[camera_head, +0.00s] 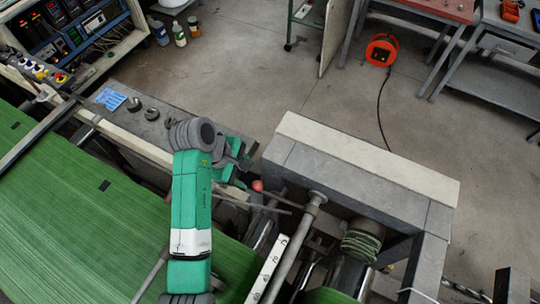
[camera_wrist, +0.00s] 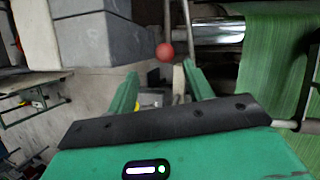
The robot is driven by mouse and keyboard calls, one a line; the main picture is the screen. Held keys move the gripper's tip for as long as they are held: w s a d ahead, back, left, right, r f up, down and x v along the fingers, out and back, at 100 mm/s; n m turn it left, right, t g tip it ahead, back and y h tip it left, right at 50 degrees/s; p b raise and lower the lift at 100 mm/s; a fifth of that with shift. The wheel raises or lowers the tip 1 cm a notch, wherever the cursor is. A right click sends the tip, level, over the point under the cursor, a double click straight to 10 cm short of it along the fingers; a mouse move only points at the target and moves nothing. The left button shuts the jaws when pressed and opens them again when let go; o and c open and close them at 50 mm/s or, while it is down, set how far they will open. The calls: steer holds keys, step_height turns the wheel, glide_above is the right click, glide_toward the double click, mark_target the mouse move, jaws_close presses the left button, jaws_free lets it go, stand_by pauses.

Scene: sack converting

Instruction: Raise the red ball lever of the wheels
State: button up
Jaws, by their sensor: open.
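The red ball (camera_head: 257,185) of the lever shows in the head view just right of my gripper (camera_head: 243,168). In the wrist view the red ball (camera_wrist: 165,51) lies beyond my open fingers, roughly in line with the gap between the two green fingertips of my gripper (camera_wrist: 160,72). The fingers hold nothing, and the ball appears apart from them. A thin lever rod (camera_head: 275,190) runs right from the ball in the head view. The wheels are not clearly seen; rollers and bars beside the grey housing partly hide that area.
A grey housing (camera_head: 345,185) with a pale top stands right of the ball. Green sack web (camera_head: 70,215) spreads at the left. A metal roller (camera_wrist: 215,32) shows in the wrist view. A bench with blue papers (camera_head: 112,98) lies behind my arm. Open floor (camera_head: 255,75) lies beyond.

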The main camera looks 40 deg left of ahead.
mark_target(256, 184)
steer(key=x, duration=0.7)
steer(key=shift+s+d+f+b, duration=0.2)
steer(key=shift+f+b, duration=0.1)
steer(key=shift+f, duration=0.05)
steer(key=shift+c, duration=0.4)
